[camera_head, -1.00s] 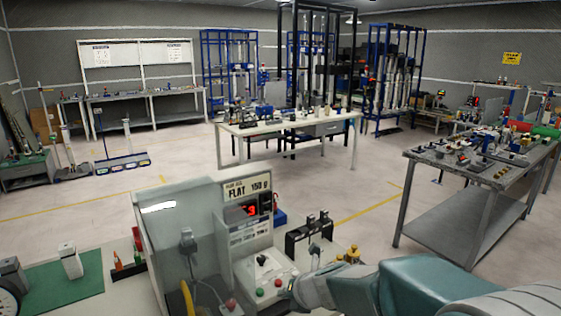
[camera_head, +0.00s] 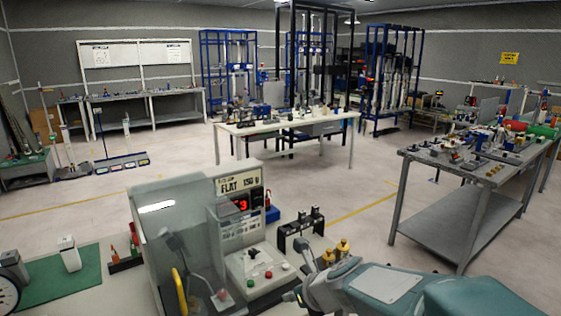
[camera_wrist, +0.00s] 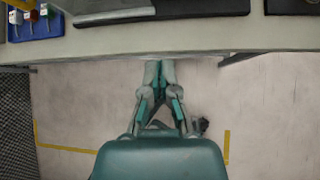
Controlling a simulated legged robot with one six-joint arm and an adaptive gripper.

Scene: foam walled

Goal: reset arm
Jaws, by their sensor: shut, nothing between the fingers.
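My gripper (camera_wrist: 160,72) is in the middle of the wrist view, its two grey and teal fingers together and nothing between them. The fingertips reach to the edge of a pale bench (camera_wrist: 190,42) in that view; whether they touch it I cannot tell.
A green mat (camera_head: 88,265) lies left of the machine. A black rack (camera_head: 300,232) and yellow-topped parts (camera_head: 342,248) stand close to my gripper. A blue bin (camera_wrist: 40,22) is on the bench. A grey workbench (camera_head: 410,156) stands right; open floor (camera_head: 340,190) lies between.

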